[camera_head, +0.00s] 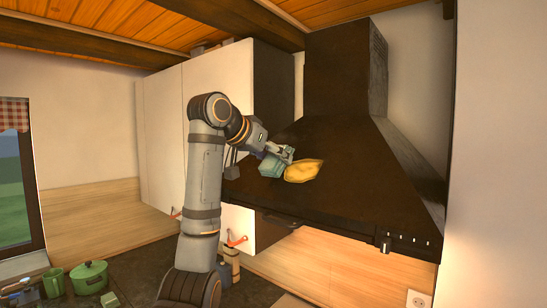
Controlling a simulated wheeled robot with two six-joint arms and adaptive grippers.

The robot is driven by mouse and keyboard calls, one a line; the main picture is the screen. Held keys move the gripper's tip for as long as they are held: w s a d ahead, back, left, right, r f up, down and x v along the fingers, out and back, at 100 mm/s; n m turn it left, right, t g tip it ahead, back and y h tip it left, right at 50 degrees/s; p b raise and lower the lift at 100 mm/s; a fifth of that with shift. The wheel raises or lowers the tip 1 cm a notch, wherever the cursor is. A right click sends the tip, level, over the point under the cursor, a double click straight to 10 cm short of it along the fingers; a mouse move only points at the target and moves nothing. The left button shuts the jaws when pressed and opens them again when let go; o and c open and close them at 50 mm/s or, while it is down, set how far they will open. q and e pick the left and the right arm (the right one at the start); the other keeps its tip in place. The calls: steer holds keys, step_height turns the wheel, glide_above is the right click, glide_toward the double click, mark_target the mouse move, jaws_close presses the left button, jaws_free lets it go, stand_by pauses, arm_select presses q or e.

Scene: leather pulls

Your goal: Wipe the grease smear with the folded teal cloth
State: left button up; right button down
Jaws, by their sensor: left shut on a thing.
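The range hood (345,185) is dark brown and slopes up to a tall chimney. A yellow grease smear (304,171) shows on its sloped front face. My left gripper (276,156) is at the hood's front, just left of the smear, and is shut on the folded teal cloth (271,166). The cloth lies just left of the smear in the picture; I cannot tell whether it touches the hood. The fingertips are small and partly hidden by the cloth. My right gripper is out of view.
White cabinets (162,125) with orange leather pulls (237,241) hang left of the hood. Below, a green pot (89,277) and a green mug (54,282) stand on the dark counter (140,262).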

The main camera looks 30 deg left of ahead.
mark_target(305, 169)
arm_select(q)
steer(key=shift+w+f, duration=0.55)
steer(key=shift+f, duration=0.2)
steer(key=shift+d, duration=0.2)
steer(key=shift+s+d+r, duration=0.15)
steer(key=shift+d, duration=1.4)
steer(key=shift+s+d, duration=0.15)
steer(key=shift+d, duration=1.7)
steer(key=shift+s+d, duration=0.15)
steer(key=shift+d, duration=1.7)
steer(key=shift+w+a+f, duration=0.1)
steer(key=shift+a+f, duration=0.05)
steer(key=shift+a, duration=0.8)
steer(key=shift+w+a+f, duration=0.1)
steer(key=shift+a, duration=0.85)
steer(key=shift+a, duration=0.15)
